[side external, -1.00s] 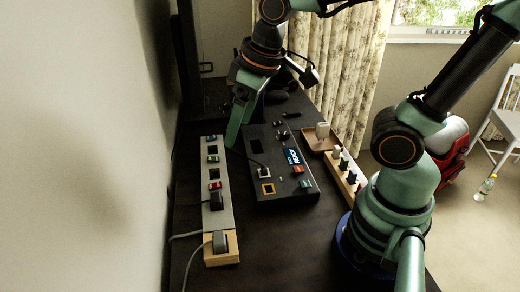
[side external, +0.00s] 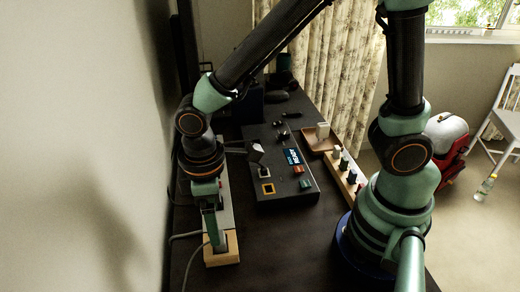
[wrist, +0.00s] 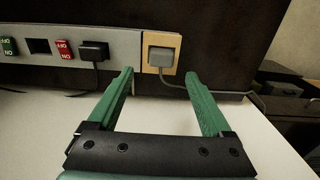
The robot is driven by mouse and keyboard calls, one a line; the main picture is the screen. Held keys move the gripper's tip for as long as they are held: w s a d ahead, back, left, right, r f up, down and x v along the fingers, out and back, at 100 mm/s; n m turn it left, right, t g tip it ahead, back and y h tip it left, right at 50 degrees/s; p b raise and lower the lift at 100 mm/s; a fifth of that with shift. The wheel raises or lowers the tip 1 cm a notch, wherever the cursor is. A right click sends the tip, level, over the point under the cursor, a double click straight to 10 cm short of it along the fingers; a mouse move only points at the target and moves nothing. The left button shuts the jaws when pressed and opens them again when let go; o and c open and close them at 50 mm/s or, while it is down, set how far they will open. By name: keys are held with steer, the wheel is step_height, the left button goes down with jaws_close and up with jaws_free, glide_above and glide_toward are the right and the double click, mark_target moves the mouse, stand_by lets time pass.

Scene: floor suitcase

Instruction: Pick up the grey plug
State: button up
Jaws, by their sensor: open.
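The grey plug (wrist: 160,56) sits in a wooden socket block (wrist: 176,42) at the end of the grey power strip in the wrist view. Its cord runs off to the right. My gripper (wrist: 159,76) is open and empty, with its green fingertips to either side of the plug's line and the plug showing between and beyond them. In the side view my gripper (side external: 213,238) is over the wooden block (side external: 232,256), and its fingers hide most of the plug there. I cannot tell any contact.
A black plug (wrist: 93,50) sits in the grey strip (wrist: 122,43) left of the wooden block, near red and green switches. In the side view a dark control panel (side external: 285,196) lies right of my gripper. The wall stands close on the left. The front of the dark table is clear.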

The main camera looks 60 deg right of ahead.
steer(key=shift+s+f, duration=0.1)
steer(key=shift+f, duration=2.8)
jaws_close()
